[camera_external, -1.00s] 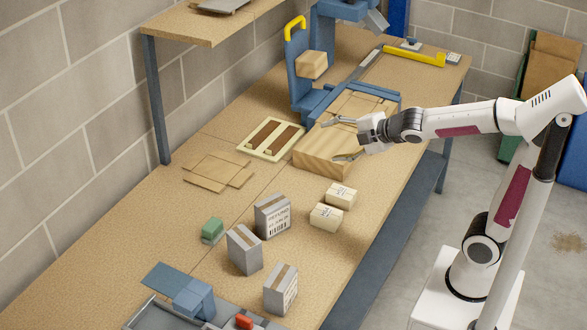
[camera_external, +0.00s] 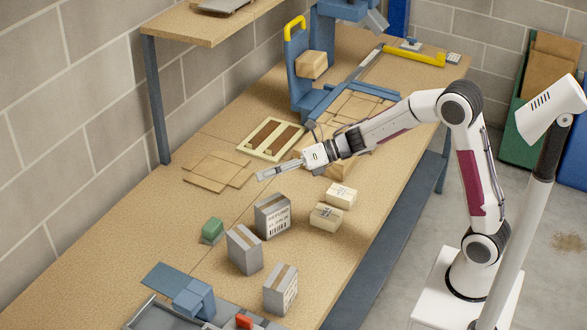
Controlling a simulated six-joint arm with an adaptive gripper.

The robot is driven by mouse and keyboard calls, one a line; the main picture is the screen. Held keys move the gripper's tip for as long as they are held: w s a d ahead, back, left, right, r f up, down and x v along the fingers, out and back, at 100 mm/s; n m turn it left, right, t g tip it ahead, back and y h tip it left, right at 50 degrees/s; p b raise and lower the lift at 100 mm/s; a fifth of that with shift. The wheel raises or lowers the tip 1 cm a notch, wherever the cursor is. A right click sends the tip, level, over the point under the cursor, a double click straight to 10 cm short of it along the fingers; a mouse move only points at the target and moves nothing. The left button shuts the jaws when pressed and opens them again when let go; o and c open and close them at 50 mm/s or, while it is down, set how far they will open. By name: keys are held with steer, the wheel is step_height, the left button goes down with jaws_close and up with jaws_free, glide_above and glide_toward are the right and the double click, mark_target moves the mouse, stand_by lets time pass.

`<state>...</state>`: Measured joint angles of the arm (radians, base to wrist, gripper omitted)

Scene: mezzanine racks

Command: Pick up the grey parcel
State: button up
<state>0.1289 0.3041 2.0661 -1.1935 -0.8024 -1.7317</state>
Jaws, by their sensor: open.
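Three grey parcels with brown tape stand on the workbench. The rear grey parcel (camera_external: 272,216) has a white label with dark print facing the front right. A second grey parcel (camera_external: 244,250) stands to its lower left, and a third grey parcel (camera_external: 280,290) stands nearest the front. My gripper (camera_external: 277,172) is open and empty, pointing left above the bench, up the picture from the rear grey parcel and apart from it. The gap between its fingers is hard to see from this side.
Two cream boxes (camera_external: 333,205) stand right of the rear parcel. A green block (camera_external: 212,230) sits to its left. Flat cardboard (camera_external: 217,170) and a cream frame (camera_external: 272,140) lie behind. A blue-grey machine (camera_external: 185,295) is at the front left.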

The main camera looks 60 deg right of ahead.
steer(key=s+a+f+n+g+y, duration=0.4)
steer(key=a+f+n+g+y, duration=0.15)
steer(key=f+n, duration=0.2)
steer(key=n+g+y, duration=0.4)
steer(key=n+g, duration=0.3)
steer(key=n, duration=0.4)
glide_toward(290, 268)
steer(key=shift+m, duration=0.25)
steer(key=a, duration=0.1)
steer(key=w+a, duration=0.1)
steer(key=a, duration=0.3)
steer(key=shift+w+a+f, duration=0.15)
steer(key=shift+f, duration=0.2)
steer(key=shift+s+a+f+n, duration=0.25)
steer(key=shift+s+a+n, duration=0.15)
steer(key=shift+s, duration=0.15)
steer(key=shift+a, duration=1.25)
steer(key=shift+a, duration=0.15)
steer(key=shift+a, duration=2.45)
